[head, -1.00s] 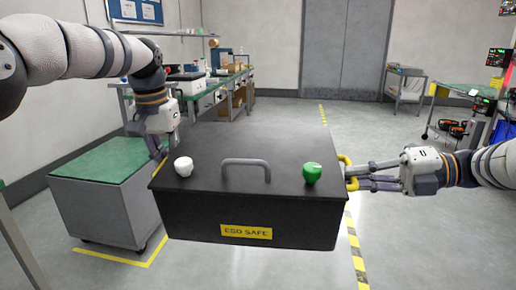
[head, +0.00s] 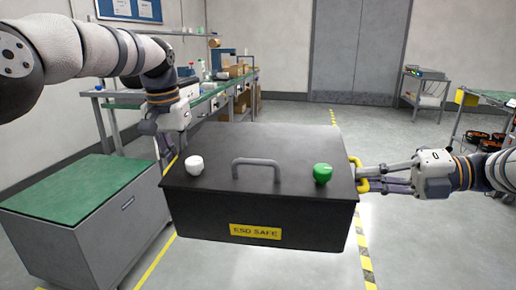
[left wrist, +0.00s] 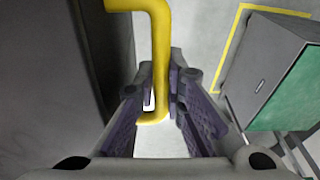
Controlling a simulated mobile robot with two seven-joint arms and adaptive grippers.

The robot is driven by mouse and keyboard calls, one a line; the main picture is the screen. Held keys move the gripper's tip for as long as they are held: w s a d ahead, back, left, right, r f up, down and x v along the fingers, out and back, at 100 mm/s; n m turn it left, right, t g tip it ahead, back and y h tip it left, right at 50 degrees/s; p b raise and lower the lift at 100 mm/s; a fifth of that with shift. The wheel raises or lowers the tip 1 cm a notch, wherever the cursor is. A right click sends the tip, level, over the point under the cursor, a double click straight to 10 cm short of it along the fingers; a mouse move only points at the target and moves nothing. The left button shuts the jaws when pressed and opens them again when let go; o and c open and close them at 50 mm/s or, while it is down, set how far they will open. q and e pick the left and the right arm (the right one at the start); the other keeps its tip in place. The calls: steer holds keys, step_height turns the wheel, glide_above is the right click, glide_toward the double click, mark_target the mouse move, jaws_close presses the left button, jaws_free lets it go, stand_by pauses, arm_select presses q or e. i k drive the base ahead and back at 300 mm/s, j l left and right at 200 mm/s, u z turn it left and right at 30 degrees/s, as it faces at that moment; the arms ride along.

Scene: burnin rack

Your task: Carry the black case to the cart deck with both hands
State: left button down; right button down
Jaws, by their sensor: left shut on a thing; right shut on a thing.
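The black case (head: 262,212) is held level in front of me, clear of the floor. Its lid has a grey handle, a white knob (head: 194,165) and a green knob (head: 322,174), and its front bears a yellow ESD SAFE label. My right gripper (head: 364,177) is shut on the yellow handle (head: 356,163) on its right side. My left gripper (head: 164,146) is at its left side, with the fingertips partly hidden. In the left wrist view, the left gripper (left wrist: 162,88) is shut on the other yellow handle (left wrist: 159,40).
A grey cabinet with a green top (head: 75,190) stands close at left. A long workbench (head: 205,100) with boxes lies behind the case. A small cart (head: 427,88) stands at the back right and a green-topped cart (head: 490,95) at the right edge. Open floor lies between.

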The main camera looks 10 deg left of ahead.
mark_target(82, 192)
steer(key=i+l+u, duration=0.15)
steer(key=i, duration=1)
steer(key=i+u, duration=0.4)
steer(key=i, duration=0.75)
steer(key=i+u, duration=0.4)
steer(key=i+l+u, duration=0.35)
steer(key=i+j+u, duration=0.1)
steer(key=u, duration=1.45)
